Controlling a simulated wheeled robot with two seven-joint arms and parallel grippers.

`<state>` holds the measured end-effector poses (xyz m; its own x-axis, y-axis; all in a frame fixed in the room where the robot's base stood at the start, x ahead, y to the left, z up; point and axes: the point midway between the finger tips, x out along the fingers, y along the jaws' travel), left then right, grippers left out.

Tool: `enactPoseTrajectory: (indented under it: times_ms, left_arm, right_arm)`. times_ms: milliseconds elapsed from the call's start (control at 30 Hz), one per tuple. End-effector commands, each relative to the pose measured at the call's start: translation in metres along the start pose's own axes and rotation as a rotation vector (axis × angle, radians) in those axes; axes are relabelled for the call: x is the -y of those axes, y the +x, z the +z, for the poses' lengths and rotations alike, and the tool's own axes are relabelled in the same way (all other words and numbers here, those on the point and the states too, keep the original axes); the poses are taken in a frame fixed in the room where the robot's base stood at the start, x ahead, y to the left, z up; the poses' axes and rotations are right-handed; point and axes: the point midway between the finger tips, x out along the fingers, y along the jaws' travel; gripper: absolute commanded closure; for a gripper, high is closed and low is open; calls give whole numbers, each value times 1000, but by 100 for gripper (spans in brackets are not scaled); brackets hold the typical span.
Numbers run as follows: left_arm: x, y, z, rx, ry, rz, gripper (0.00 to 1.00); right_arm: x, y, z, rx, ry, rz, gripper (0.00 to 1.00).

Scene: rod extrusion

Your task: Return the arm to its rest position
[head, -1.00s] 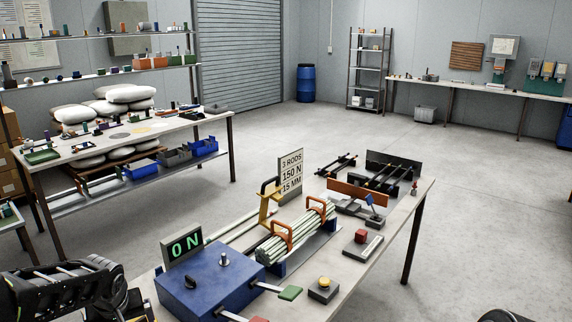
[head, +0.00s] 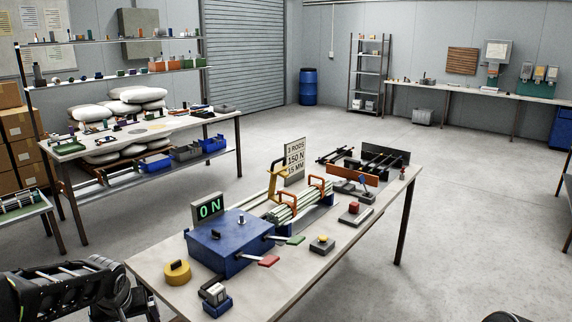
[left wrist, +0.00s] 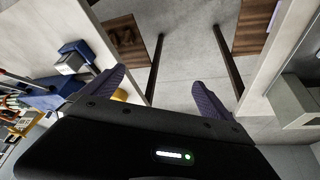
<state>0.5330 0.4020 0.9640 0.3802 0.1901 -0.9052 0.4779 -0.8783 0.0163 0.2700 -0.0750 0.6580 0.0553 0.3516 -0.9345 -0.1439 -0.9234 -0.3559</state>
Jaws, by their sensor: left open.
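My left arm shows at the lower left of the head view, left of the near workbench (head: 160,284); its fingertips are not in that view. In the left wrist view my left gripper (left wrist: 158,85) is open, its two purple-grey fingers wide apart with nothing between them. Beyond the fingers are grey floor and dark table legs. A small piece of my right arm shows at the bottom right of the head view, its gripper out of view.
The near bench holds a blue box (head: 228,248) with a green "0 N" display (head: 209,208), a yellow cylinder (head: 177,272), a rod bundle (head: 297,203) and a sign (head: 295,161). A second table (head: 150,135) stands at the left. The floor (head: 470,200) at right is clear.

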Motion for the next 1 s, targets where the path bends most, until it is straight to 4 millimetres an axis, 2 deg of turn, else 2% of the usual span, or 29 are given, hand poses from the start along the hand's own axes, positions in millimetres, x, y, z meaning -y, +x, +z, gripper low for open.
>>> enactPoseTrajectory:
  times_ms: [167, 267, 433, 567, 667, 767, 800, 867, 900, 1000]
  left_arm:
    - [-27, 6, 0, -45, 59, 97, 3]
    - [-48, 18, 12, -54, 94, 162, 3]
    - [-88, 44, 47, -46, 145, 270, 3]
    - [-121, 69, 94, -17, 175, 350, 3]
    - [-147, 92, 150, 28, 192, 409, 3]
    - [-168, 114, 227, 99, 203, 448, 3]
    - [-172, 120, 259, 135, 205, 453, 3]
    - [-174, 125, 308, 191, 209, 452, 3]
    - [-173, 127, 338, 231, 211, 447, 3]
    - [-166, 125, 402, 335, 214, 428, 3]
  right_arm:
    - [0, 0, -2, -3, 0, 0, 100]
    - [0, 0, -1, -2, 0, 0, 100]
    - [0, 0, -1, -1, 0, 0, 100]
    - [0, 0, -1, -2, 0, 0, 100]
    - [0, 0, -1, -2, 0, 0, 100]
    - [0, 0, -1, -2, 0, 0, 100]
    - [0, 0, -1, -2, 0, 0, 100]
    - [0, 0, -1, -2, 0, 0, 100]
    - [0, 0, -1, -2, 0, 0, 100]
    - [0, 0, -1, -2, 0, 0, 100]
